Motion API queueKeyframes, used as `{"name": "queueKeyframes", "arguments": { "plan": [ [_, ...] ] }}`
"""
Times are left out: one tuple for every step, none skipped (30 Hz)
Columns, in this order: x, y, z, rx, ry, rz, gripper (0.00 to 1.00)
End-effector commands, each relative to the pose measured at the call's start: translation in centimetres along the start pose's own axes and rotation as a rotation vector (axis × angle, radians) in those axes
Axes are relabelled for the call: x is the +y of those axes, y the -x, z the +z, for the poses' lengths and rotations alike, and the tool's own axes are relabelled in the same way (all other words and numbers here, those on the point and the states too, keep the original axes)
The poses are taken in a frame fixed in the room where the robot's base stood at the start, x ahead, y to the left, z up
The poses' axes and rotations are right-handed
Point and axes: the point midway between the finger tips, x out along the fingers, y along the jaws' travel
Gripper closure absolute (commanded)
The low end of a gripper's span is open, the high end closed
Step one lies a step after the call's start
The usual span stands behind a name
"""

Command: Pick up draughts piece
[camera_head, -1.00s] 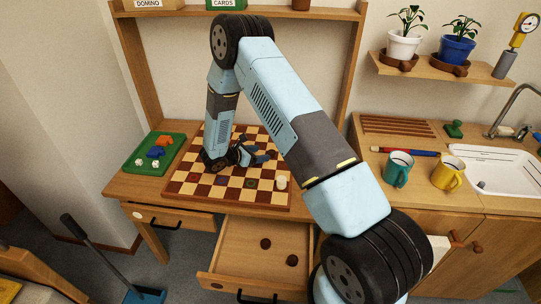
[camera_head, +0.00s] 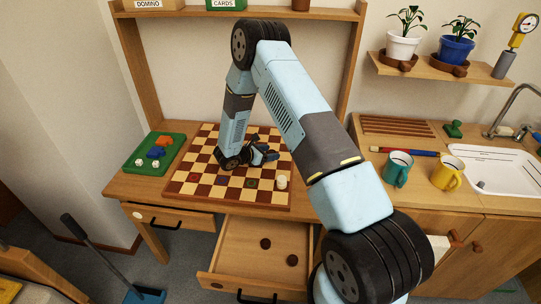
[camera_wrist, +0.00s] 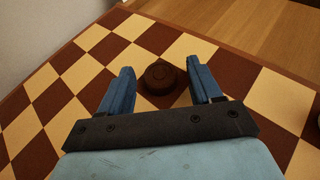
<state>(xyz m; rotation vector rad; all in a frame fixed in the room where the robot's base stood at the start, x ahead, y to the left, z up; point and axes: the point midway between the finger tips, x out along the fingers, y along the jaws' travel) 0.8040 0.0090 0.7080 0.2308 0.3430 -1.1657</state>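A dark brown draughts piece (camera_wrist: 160,77) stands on the chequered board (camera_wrist: 88,64) in the wrist view, between and a little beyond my fingertips. My gripper (camera_wrist: 160,82) is open, with one blue finger on each side of the piece and a gap to each. In the head view my gripper (camera_head: 262,154) is low over the right half of the board (camera_head: 200,190); the piece near it is hidden or too small to make out. White pieces (camera_head: 282,182) stand stacked at the board's front right. Two dark pieces (camera_head: 266,244) lie in the open drawer (camera_head: 235,256).
A green tray (camera_head: 145,171) with small game pieces and dice is left of the board. A teal mug (camera_head: 398,170) and a yellow mug (camera_head: 446,174) stand on the counter at right. The shelf frame (camera_head: 135,70) rises behind the board.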

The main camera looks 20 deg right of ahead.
Motion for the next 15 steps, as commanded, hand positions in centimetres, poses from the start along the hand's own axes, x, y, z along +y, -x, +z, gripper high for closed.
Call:
{"name": "queueKeyframes", "arguments": {
  "plan": [
    [-0.11,-0.24,-0.27,0.005,0.002,-0.001,0.49],
    [-0.1,-0.24,-0.28,0.005,0.002,-0.001,0.52],
    [-0.09,-0.24,-0.3,0.005,0.002,-0.001,0.56],
    [-0.08,-0.24,-0.31,0.006,0.002,-0.001,0.58],
    [-0.07,-0.23,-0.33,0.006,0.002,-0.001,0.61],
    [-0.06,-0.22,-0.35,0.006,0.002,0.0,0.65],
    [-0.06,-0.21,-0.36,0.007,0.002,0.0,0.68],
    [-0.05,-0.2,-0.38,0.007,0.002,0.0,0.71],
    [-0.03,-0.18,-0.4,0.007,0.002,0.0,0.75],
    [-0.03,-0.17,-0.42,0.008,0.002,0.001,0.78],
    [-0.02,-0.16,-0.43,0.008,0.002,0.001,0.8],
    [-0.01,-0.14,-0.45,0.009,0.003,0.001,0.84],
    [0.0,-0.13,-0.47,0.009,0.003,0.002,0.87],
    [0.01,-0.11,-0.48,0.009,0.003,0.002,0.9],
    [0.02,-0.09,-0.49,0.009,0.003,0.002,0.9]
  ]
}}
